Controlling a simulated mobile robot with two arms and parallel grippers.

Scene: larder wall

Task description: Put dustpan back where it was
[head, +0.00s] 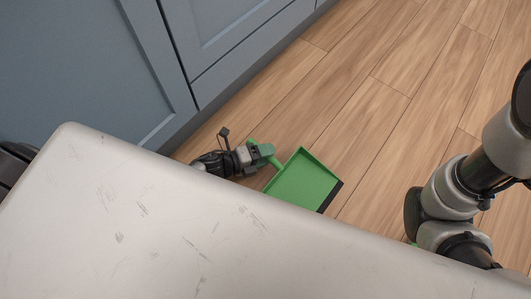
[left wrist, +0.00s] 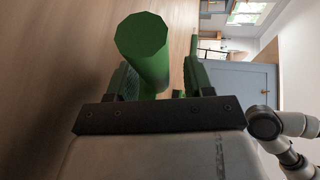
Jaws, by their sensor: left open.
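The green dustpan (head: 304,183) shows in the head view, its open tray facing up and a dark lip along its right edge. Its near part is hidden. I cannot tell whether it rests on the floor. My left gripper (head: 264,154) is at the handle end, left of the tray. In the left wrist view, the round green handle (left wrist: 144,45) stands between the two open fingers of the left gripper (left wrist: 160,78), nearer the left finger. I cannot tell whether it touches that finger. My right arm shows at the right of the head view, but its gripper is hidden.
Blue-grey cabinets (head: 85,65) stand along the left, close beyond my left gripper. The wooden floor (head: 375,125) is clear beyond and right of the dustpan. A small green bit shows beside my right arm, too little to identify.

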